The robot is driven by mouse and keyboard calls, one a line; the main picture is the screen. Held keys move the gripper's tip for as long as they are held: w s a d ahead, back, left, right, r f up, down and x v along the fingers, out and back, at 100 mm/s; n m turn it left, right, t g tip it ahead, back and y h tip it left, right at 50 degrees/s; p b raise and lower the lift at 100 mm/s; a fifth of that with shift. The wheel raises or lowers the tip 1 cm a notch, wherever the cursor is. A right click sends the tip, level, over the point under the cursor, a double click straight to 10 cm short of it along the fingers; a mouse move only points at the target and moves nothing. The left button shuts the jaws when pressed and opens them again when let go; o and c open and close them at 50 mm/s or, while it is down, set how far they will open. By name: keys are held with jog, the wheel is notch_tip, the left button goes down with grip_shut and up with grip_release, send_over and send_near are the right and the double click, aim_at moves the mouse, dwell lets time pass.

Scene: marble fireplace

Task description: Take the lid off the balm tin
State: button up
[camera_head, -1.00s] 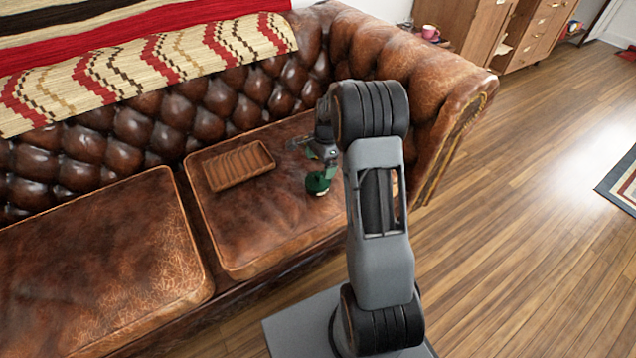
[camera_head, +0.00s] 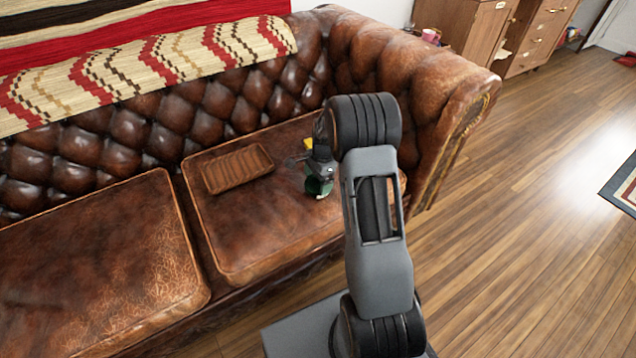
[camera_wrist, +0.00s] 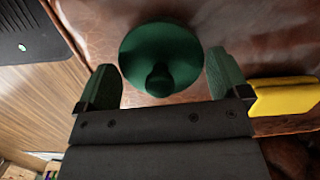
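The balm tin, dark green and round, shows in the wrist view as a round green lid (camera_wrist: 160,48) with a knob at its centre, seen from above. Its body is hidden under the lid there. In the head view the tin (camera_head: 318,188) sits on the right seat cushion, partly hidden by my gripper. My gripper (camera_wrist: 161,72) is open, with one green finger on each side of the lid's near part and a gap on both sides. The knob lies between the fingers.
A yellow block (camera_wrist: 285,96) lies close beside the right finger; it also shows in the head view (camera_head: 308,144). A ribbed brown wooden tray (camera_head: 238,168) lies left of the tin on the cushion (camera_head: 262,232). The sofa's padded arm (camera_head: 425,85) rises on the right.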

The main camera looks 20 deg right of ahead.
jog(key=c, duration=0.4)
jog(key=shift+r, duration=0.1)
